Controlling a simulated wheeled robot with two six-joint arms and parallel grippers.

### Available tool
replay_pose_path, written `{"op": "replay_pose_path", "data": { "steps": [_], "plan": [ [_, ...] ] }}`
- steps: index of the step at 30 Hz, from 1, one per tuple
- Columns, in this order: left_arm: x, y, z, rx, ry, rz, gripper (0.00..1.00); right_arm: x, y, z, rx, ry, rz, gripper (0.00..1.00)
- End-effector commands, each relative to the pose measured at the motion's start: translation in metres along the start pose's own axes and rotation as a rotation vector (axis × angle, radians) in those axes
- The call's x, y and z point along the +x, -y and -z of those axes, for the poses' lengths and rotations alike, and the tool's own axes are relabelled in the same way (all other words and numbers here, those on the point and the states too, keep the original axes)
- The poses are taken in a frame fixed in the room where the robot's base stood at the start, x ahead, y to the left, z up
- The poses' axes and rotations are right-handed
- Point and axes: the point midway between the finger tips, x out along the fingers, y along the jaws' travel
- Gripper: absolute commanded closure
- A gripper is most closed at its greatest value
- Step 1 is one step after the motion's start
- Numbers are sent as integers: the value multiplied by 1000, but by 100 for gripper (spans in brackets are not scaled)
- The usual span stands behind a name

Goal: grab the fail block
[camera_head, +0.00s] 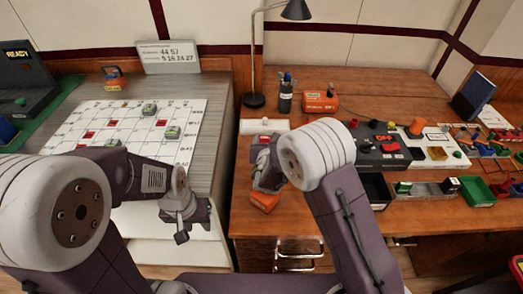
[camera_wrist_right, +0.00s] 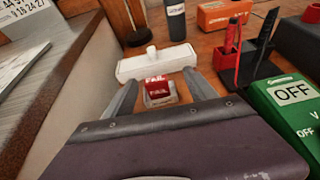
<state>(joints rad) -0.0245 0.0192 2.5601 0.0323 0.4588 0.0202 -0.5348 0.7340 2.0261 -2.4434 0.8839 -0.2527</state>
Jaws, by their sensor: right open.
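The fail block (camera_wrist_right: 160,93) is a small red block with white "FAIL" lettering, seen in the right wrist view. It sits on the wooden desk in front of a white tray-like piece with a knob (camera_wrist_right: 152,62). My right gripper (camera_wrist_right: 162,92) is open, with one finger on either side of the block; I cannot tell whether either finger touches it.
A white grid board (camera_head: 130,128) lies on the grey bench. A lamp (camera_head: 254,98) and an orange box (camera_head: 320,102) stand behind.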

Motion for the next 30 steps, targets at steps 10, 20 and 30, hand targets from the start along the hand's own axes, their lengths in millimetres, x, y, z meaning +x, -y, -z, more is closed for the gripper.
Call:
{"op": "replay_pose_path", "data": {
  "steps": [10,20,30],
  "plan": [
    [11,0,-1,0,0,0,64,15,-17,22,-20,-15,-27,35],
    [11,0,-1,0,0,0,64,43,-18,21,-19,-16,-27,35],
    [11,0,-1,0,0,0,64,89,-20,18,-19,-17,-27,35]
  ]
}}
